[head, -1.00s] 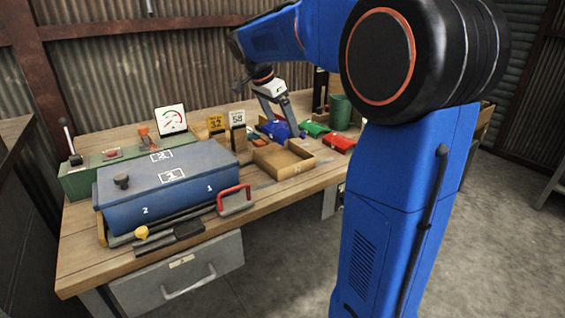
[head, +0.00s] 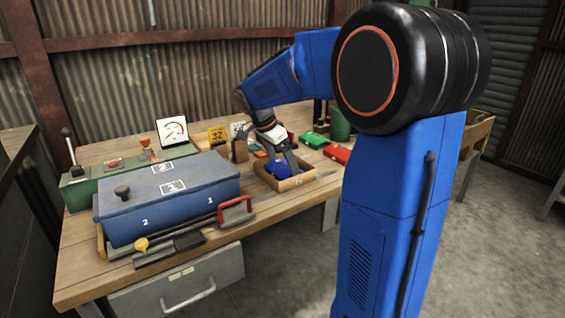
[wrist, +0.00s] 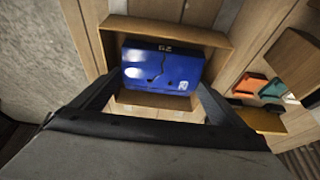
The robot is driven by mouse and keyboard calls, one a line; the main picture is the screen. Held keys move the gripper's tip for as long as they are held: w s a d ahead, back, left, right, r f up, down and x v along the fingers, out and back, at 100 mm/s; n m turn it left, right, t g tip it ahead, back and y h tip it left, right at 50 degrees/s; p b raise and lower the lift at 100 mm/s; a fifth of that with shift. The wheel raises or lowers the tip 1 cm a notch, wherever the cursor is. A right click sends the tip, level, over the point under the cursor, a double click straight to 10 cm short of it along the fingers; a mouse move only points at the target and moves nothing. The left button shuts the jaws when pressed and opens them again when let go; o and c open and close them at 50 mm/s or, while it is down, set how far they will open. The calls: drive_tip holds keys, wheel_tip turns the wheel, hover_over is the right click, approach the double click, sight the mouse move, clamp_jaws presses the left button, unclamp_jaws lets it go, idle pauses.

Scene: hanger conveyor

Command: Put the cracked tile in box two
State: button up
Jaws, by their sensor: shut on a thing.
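A blue tile (wrist: 162,70) with a dark crack line across its face shows in the wrist view, a white mark at its lower right corner. My gripper (wrist: 158,88) is shut on it, one finger at each side. In the head view the blue tile (head: 281,169) is within the small open tan box (head: 300,182), below my gripper (head: 284,158). Walls of the tan box (wrist: 165,30) surround the tile in the wrist view. I cannot tell whether the tile touches the box's floor. A number is on the box's front, too small to read surely.
A large blue case (head: 170,200) marked 1 and 2 stands to the left, a red-handled tool (head: 236,210) before it. A green block (head: 314,140), a red block (head: 337,153) and a green bin (head: 340,124) are at the right.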

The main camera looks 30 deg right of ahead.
drive_tip(key=o, duration=0.9)
drive_tip(key=shift+f, duration=0.1)
drive_tip(key=v, duration=1.2)
